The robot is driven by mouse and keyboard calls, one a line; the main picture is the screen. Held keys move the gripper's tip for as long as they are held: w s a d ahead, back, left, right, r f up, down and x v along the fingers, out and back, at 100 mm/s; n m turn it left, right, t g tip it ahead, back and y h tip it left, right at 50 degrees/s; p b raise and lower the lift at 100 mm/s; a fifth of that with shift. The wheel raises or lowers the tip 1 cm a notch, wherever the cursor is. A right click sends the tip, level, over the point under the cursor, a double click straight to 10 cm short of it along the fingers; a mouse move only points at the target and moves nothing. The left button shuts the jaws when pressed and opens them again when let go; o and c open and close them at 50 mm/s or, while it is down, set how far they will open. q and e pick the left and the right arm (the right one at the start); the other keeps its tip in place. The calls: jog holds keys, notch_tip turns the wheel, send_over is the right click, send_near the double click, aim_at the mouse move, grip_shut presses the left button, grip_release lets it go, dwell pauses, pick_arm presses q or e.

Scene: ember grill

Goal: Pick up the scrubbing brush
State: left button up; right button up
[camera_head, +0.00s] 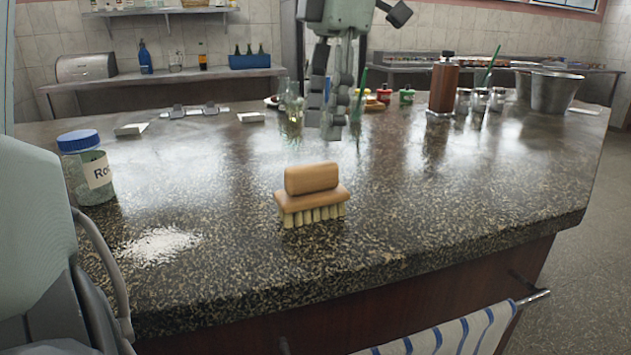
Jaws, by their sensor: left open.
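The scrubbing brush (312,192) stands upright on the dark speckled counter, near the middle of the picture. It has a light wooden handle block on top and pale bristles facing down on the counter. My left gripper (331,125) hangs at the top middle with its fingers pointing down. It is open and empty, apart from the brush, and shows above and slightly right of it in the picture. My right gripper is not in view.
A blue-lidded jar (88,168) and a white powder patch (158,245) are at left. A wooden mill (442,88), bottles and metal buckets (553,92) stand at the back right. A striped towel (450,338) hangs at the front. Counter around the brush is clear.

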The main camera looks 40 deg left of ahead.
aim_at(312, 164)
pick_arm(q)
jog(key=f, duration=0.2)
jog(key=s+f, duration=0.1)
jog(key=f, duration=0.4)
jog(key=shift+s+a+f, duration=0.25)
jog(key=shift+s+a, duration=0.05)
jog(key=shift+a, duration=0.05)
jog(key=shift+c, duration=0.3)
grip_shut()
